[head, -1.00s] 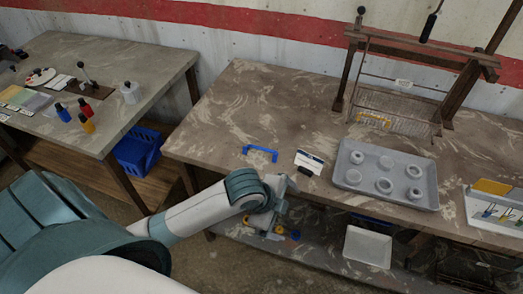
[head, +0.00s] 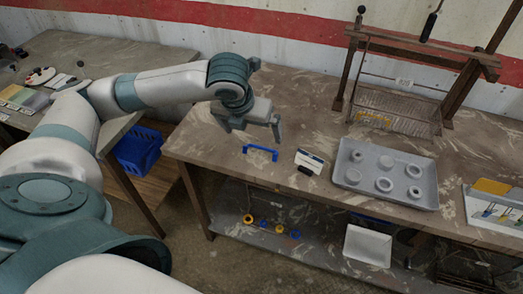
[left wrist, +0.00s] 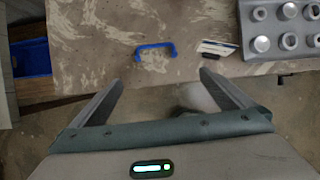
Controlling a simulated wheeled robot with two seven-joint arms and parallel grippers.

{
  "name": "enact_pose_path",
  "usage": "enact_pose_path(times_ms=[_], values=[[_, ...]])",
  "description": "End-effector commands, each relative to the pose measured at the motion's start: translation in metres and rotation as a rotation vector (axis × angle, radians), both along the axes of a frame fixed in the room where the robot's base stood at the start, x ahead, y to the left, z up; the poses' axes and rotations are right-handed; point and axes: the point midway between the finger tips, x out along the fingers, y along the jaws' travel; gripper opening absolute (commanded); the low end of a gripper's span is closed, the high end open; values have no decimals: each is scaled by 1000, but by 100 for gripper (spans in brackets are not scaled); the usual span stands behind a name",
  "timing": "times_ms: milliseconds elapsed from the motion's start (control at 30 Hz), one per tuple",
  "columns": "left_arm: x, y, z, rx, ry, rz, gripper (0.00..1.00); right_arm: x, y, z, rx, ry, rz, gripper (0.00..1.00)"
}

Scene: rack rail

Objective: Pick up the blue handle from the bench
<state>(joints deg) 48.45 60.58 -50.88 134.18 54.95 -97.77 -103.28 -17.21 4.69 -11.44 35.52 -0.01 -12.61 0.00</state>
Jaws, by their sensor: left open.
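The blue handle (head: 260,153) lies on the bench (head: 215,150) near its front edge, left of a small white card. It also shows in the left wrist view (left wrist: 154,48), ahead of the fingers and apart from them. My left gripper (head: 252,128) is above the bench, close to the handle in the head view. Its two fingers (left wrist: 160,88) are spread wide with nothing between them. My right gripper is not in view.
A white card on a dark stand (head: 310,161) stands right of the handle. A grey tray (head: 345,183) with several round parts lies farther right. A wire rack in a wooden frame (head: 400,108) stands behind it. The bench around the handle is clear.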

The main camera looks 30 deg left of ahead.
Motion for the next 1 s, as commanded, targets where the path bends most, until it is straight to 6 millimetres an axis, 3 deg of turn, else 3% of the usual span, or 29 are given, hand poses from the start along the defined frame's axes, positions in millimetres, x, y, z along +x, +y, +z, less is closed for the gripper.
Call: enact_pose_path(times_ms=[133,567,767,1000], values=[[-1,9,7,31,9,-31,100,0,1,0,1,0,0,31],[-1,9,5,33,11,-33,100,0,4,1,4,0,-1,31],[6,11,-13,32,15,-32,100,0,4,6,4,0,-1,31],[22,14,-51,31,15,-32,100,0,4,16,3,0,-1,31]])
